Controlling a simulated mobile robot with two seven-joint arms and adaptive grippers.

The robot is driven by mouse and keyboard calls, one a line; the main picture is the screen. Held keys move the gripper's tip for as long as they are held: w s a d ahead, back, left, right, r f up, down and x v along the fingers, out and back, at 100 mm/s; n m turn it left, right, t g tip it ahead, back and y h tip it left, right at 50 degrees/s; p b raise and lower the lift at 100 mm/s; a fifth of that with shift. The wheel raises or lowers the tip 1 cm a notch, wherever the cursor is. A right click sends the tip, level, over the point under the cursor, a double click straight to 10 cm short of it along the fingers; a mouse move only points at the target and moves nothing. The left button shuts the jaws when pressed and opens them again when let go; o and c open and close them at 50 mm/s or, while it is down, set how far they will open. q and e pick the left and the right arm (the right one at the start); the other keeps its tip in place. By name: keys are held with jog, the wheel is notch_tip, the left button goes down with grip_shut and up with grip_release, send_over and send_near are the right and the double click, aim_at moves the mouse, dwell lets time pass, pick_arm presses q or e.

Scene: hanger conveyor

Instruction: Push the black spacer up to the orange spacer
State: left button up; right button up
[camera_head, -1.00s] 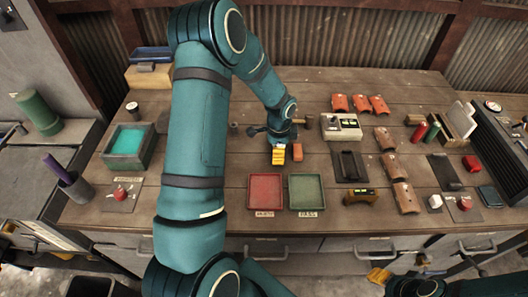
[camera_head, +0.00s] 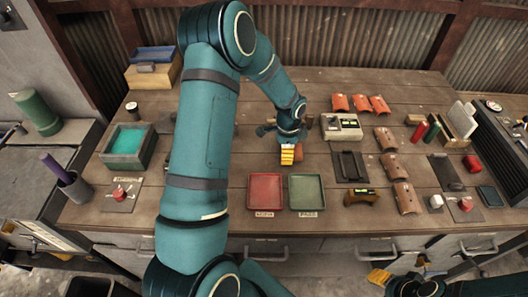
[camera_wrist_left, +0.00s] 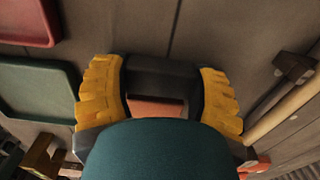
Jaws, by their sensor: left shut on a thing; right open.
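My left gripper (camera_head: 287,154) is low over the middle of the bench, behind the red and green trays. In the left wrist view, its yellow fingers (camera_wrist_left: 160,95) are shut on the black spacer (camera_wrist_left: 163,75), one at each end. The orange spacer (camera_wrist_left: 155,107) shows in part right beside the black one; my teal wrist link hides the rest. They look close, but I cannot tell if they touch. In the head view my gripper hides both spacers. My right gripper (camera_head: 380,277) is open and empty in front of the bench.
The red tray (camera_head: 265,208) and green tray (camera_head: 323,189) lie just in front of my left gripper. A black holder (camera_head: 365,167) and a beige box (camera_head: 354,133) stand to its right. In the wrist view a tan rod (camera_wrist_left: 288,108) lies close by.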

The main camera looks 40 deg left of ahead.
pick_arm(q)
jog(key=shift+w+d, duration=0.25)
jog(key=shift+d, duration=0.05)
jog(key=o, duration=1.1)
notch_tip(320, 180, up, 12)
jog(key=shift+r, duration=0.1)
dwell(0.3)
